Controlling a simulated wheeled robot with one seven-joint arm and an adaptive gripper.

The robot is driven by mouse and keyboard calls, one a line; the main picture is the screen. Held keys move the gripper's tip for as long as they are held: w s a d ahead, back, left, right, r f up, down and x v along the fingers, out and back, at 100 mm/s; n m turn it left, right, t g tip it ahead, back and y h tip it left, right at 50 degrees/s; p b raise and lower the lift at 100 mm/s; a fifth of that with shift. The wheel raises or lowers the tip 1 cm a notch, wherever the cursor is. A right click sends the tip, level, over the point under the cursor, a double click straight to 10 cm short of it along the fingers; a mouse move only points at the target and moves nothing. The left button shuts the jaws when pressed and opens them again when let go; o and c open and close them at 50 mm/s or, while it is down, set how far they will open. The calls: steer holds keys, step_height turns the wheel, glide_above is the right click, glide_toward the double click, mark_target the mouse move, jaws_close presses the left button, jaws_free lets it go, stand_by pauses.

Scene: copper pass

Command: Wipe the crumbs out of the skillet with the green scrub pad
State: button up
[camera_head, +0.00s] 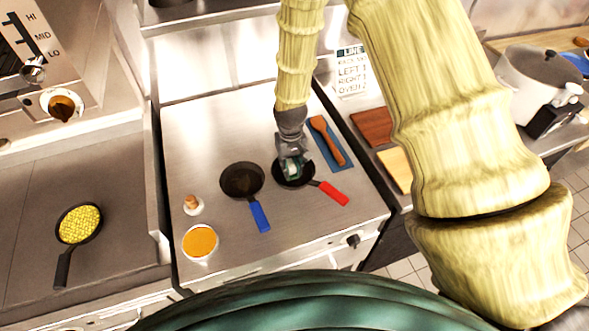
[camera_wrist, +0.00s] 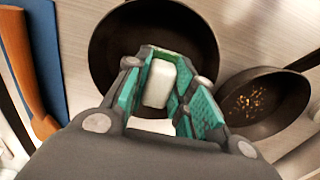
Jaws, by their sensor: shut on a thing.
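My gripper (camera_head: 291,168) is over the dark skillet with the red handle (camera_head: 332,193). It is shut on a whitish block (camera_wrist: 160,83), which shows between the teal finger pads in the wrist view. I cannot tell if any side of the block is green, or if it touches the pan. That skillet (camera_wrist: 110,40) shows no crumbs on its visible part, but my fingers hide much of it. The blue-handled skillet (camera_head: 242,180) is just left in the head view. In the wrist view this second skillet (camera_wrist: 290,97) holds brown and yellow crumbs (camera_wrist: 250,101).
A wooden utensil (camera_head: 328,140) lies on a blue mat (camera_head: 325,157) right of the red-handled skillet. A dish of orange contents (camera_head: 200,241) and a small wooden-topped item (camera_head: 192,204) stand front left. A pan of yellow food (camera_head: 80,223) is farther left.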

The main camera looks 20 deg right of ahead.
steer(key=shift+w+a, duration=0.1)
steer(key=shift+w, duration=0.15)
steer(key=shift+r, duration=0.1)
steer(key=shift+r+p, duration=1.55)
steer(key=shift+r, duration=1.15)
steer(key=shift+s+r, duration=0.1)
steer(key=shift+r, duration=0.15)
steer(key=shift+r, duration=1.5)
steer(key=shift+f, duration=0.1)
